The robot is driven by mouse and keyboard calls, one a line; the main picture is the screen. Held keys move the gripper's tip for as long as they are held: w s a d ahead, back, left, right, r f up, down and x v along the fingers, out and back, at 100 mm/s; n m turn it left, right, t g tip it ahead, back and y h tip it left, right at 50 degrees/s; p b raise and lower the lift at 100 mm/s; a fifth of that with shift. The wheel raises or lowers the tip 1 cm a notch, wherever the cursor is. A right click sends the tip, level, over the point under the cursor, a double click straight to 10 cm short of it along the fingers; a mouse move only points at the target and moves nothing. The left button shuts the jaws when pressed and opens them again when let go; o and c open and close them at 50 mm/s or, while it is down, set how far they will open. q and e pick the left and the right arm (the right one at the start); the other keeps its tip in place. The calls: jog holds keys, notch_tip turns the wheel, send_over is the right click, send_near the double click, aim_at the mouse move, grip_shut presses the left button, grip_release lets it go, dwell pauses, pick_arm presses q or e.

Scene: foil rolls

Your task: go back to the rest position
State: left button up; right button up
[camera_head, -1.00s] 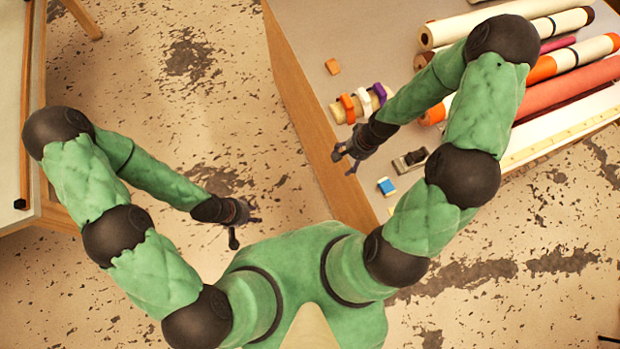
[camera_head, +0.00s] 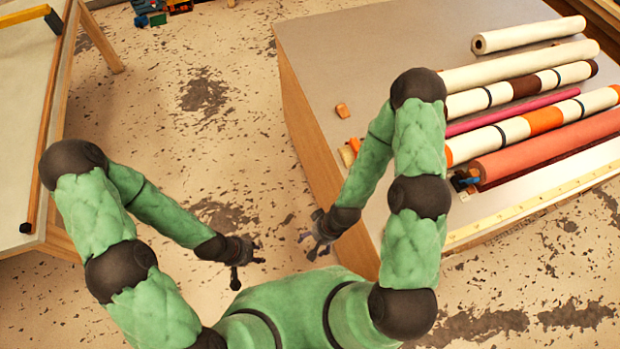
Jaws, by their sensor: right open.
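The table (camera_head: 360,50) at the right bears several foil rolls (camera_head: 545,152) and a small orange block (camera_head: 342,110). A light-topped table (camera_head: 25,130) stands at the left. Coloured items (camera_head: 150,12) lie at the far back. The floor (camera_head: 215,140) between the tables is clear.

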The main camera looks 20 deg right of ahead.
notch_tip(320, 180, down, 20)
jog(key=b, duration=1.9)
jog(key=shift+b, duration=0.35)
